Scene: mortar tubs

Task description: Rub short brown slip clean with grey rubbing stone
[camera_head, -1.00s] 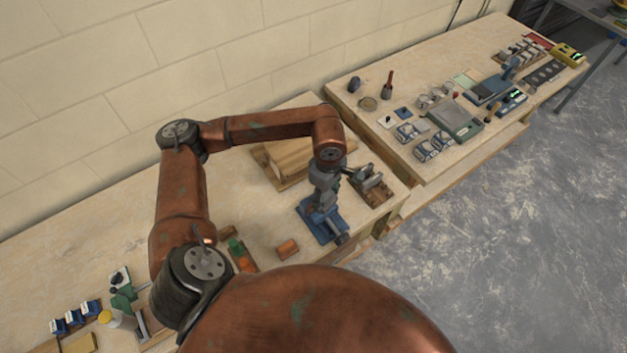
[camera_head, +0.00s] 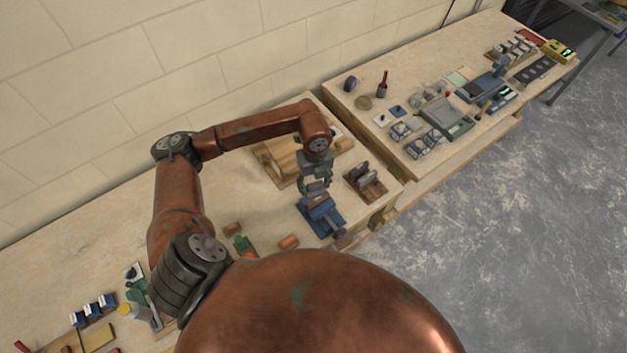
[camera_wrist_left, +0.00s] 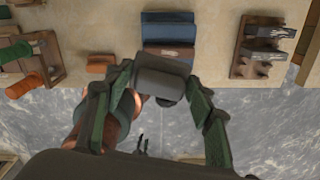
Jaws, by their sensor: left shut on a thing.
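My left gripper (camera_wrist_left: 160,88) is shut on a grey block (camera_wrist_left: 160,76), which looks like the grey rubbing stone. In the head view the left gripper (camera_head: 315,186) hangs over the back of a blue vise (camera_head: 322,214). The vise also shows in the left wrist view (camera_wrist_left: 168,30). A short brown strip (camera_wrist_left: 168,49) lies along the near part of the vise, probably the brown slip. The grey block hides part of its lower edge. I cannot tell whether block and strip touch. My right gripper is in neither view.
A wooden rack with upright grey pieces (camera_head: 366,188) stands right of the vise. An orange-brown block (camera_head: 288,242) lies to its left, beside a wooden holder with green and orange pieces (camera_wrist_left: 28,62). A wooden stand (camera_head: 283,160) is behind. The bench edge is close in front.

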